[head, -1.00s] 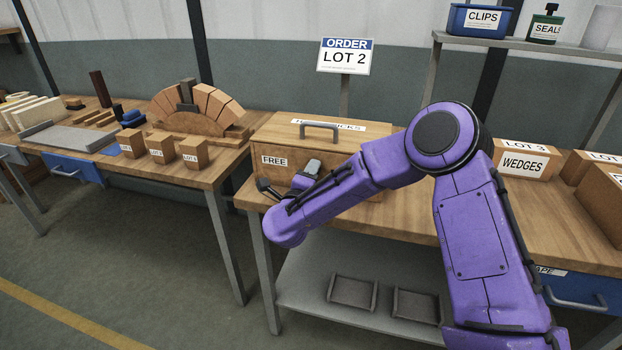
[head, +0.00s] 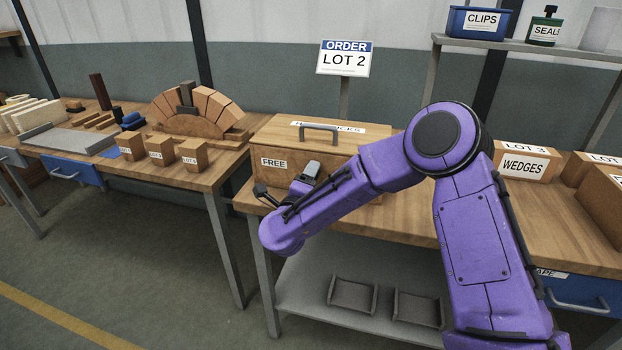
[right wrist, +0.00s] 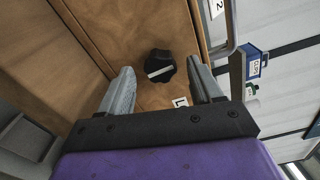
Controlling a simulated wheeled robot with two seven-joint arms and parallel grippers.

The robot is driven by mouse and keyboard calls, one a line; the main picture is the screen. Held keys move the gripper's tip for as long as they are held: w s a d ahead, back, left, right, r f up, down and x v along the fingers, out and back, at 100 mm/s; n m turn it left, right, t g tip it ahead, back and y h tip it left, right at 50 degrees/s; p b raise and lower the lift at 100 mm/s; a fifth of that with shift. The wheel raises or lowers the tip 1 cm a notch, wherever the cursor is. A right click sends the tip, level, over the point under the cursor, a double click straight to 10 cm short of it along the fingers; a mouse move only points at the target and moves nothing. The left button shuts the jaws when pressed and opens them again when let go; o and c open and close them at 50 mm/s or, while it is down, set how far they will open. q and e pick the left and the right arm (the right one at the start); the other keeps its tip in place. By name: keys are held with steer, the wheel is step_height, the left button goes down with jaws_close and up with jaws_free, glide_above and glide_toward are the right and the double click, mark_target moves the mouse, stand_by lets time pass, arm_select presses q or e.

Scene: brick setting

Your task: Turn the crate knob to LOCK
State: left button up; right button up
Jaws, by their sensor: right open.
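The wooden crate (head: 290,140) with a grey top handle (head: 320,131) stands on the workbench. Its front carries a FREE label (head: 274,162) at the left. In the right wrist view a black knob (right wrist: 160,66) with a white pointer bar sits on the crate's wooden face. A partly hidden label starting with L (right wrist: 180,102) is near it. My right gripper (right wrist: 160,72) is open, its two grey fingers apart on either side of the knob in the picture. I cannot tell whether they touch it. In the head view my purple right arm hides the knob. My left gripper is out of view.
An ORDER LOT 2 sign (head: 345,57) stands behind the crate. A LOT 3 WEDGES box (head: 524,163) is at the right. A shelf with a blue CLIPS bin (head: 482,20) is above. The left bench (head: 210,172) holds small blocks and a brick arch.

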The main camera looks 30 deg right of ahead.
steer(key=b+v, duration=0.1)
steer(key=v, duration=0.8)
steer(key=shift+s, duration=0.1)
